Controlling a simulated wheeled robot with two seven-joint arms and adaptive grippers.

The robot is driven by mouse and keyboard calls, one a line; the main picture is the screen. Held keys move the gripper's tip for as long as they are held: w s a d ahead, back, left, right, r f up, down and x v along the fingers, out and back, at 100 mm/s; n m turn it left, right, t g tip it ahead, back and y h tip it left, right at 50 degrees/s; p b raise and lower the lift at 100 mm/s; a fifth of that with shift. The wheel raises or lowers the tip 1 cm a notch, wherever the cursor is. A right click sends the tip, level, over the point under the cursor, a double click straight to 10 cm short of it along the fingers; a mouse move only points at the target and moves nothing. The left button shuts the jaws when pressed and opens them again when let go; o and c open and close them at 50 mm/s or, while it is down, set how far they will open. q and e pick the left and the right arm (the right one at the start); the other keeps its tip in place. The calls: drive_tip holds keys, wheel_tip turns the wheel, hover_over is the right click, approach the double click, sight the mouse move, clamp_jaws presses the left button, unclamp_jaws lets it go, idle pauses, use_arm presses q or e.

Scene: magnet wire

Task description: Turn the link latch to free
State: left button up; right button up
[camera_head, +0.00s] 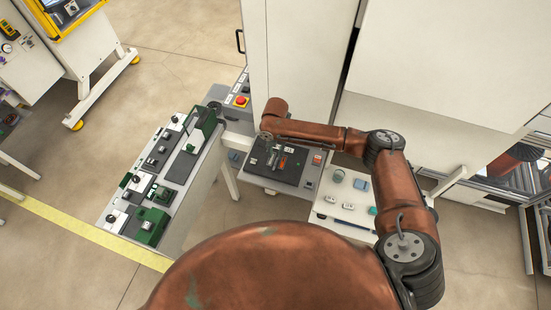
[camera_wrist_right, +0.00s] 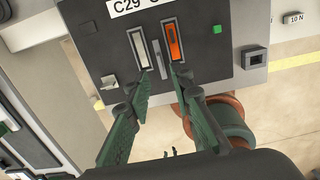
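A dark panel (camera_wrist_right: 215,75) with a partly cut-off label beginning "C29" fills the upper part of the right wrist view. It has a pale slot (camera_wrist_right: 139,48), an orange-red insert in a slot (camera_wrist_right: 174,40) and a thin grey bar (camera_wrist_right: 159,59) between them. I cannot tell for sure which part is the link latch. My right gripper (camera_wrist_right: 160,82) is open, its green fingers apart and their tips over the lower ends of the slots; contact is unclear. In the head view the dark panel (camera_head: 290,173) lies under my right wrist. My left gripper is not in view.
A green square (camera_wrist_right: 217,29) and a dark socket (camera_wrist_right: 254,58) sit right of the slots. In the head view a bench with green devices (camera_head: 152,226) stands left, a red button (camera_head: 241,101) behind, and a pale tray (camera_head: 325,208) right of the panel.

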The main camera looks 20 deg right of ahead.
sight(276, 162)
wheel_tip(276, 162, up, 6)
drive_tip(key=shift+r, duration=0.15)
idle(0.6)
